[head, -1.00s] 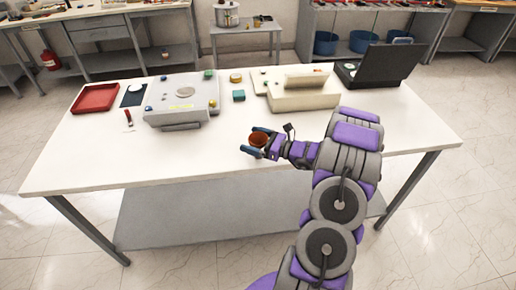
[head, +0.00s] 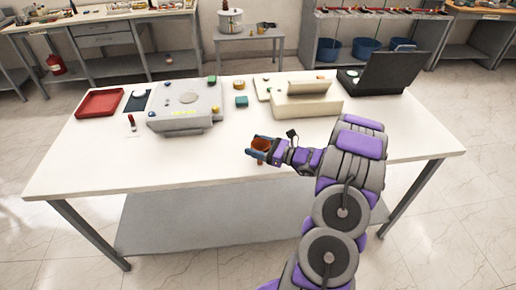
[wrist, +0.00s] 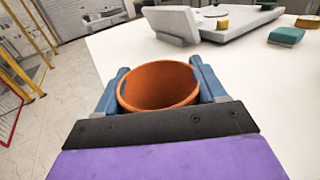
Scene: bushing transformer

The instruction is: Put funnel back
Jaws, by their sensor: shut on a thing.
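An orange-brown funnel (head: 262,144) is held between the blue fingers of my gripper (head: 257,147), above the front edge of the white table. The wrist view shows the funnel (wrist: 158,86) with its wide mouth up, one finger of my gripper (wrist: 158,92) against each side. In the head view a short spout shows below the fingers. The funnel's lower part is hidden in the wrist view.
On the white table (head: 300,143) stand a grey device (head: 185,108), a beige device (head: 305,102), a black open case (head: 385,75), a red tray (head: 101,103) and a teal block (head: 241,101). A red-handled tool (head: 132,124) is at the left. The table's front middle is clear.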

